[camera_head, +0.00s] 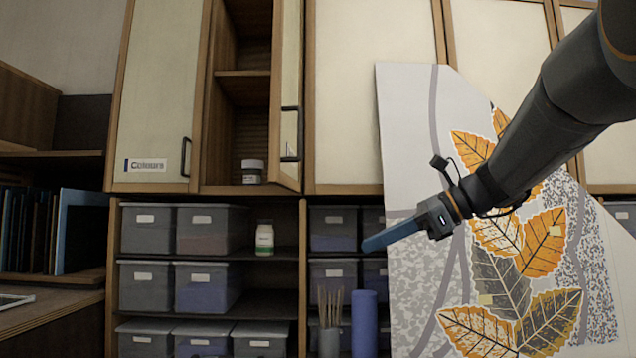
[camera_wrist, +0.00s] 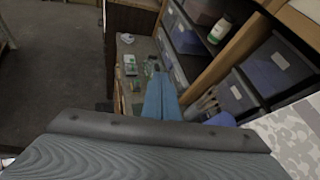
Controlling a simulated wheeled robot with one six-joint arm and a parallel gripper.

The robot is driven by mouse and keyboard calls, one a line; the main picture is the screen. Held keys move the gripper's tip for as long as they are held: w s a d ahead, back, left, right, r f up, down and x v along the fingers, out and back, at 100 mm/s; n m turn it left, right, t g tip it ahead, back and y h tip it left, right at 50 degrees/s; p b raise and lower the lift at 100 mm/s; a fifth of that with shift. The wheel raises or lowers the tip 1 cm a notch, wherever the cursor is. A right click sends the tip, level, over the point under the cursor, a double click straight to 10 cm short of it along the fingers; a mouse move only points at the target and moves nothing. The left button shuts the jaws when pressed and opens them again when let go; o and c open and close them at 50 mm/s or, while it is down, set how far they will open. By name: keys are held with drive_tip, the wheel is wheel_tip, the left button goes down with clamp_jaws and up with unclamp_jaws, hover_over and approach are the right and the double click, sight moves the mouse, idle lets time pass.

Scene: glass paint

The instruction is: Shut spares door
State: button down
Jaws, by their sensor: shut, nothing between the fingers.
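A cream door with a wooden frame (camera_head: 289,75) stands ajar in the upper cabinet in the head view, swung out at a steep angle. It has a dark vertical handle and a small pale label too oblique to read, so I cannot confirm it is the spares door. My gripper (camera_head: 366,245) is shut and empty, its blue fingers pointing left, below and to the right of the open door and apart from it. The shut blue fingers also show in the wrist view (camera_wrist: 163,86). The door is not clearly visible in the wrist view.
Left of the opening is a shut door labelled Colours (camera_head: 160,90). A small jar (camera_head: 252,172) stands inside the open cabinet. A white bottle (camera_head: 264,240) and grey bins (camera_head: 207,287) fill the shelves below. A large leaf-patterned panel (camera_head: 420,150) stands behind my arm.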

drive_tip(key=s+d+r+m+y, duration=0.1)
drive_tip(key=s+r+y, duration=0.15)
drive_tip(key=r, duration=0.85)
drive_tip(key=s+r+y, duration=0.2)
drive_tip(key=r+y, duration=0.1)
drive_tip(key=r, duration=0.7)
drive_tip(key=p+x, duration=0.3)
drive_tip(key=x, duration=1)
drive_tip(key=shift+w+a, duration=0.25)
drive_tip(key=shift+r, duration=0.15)
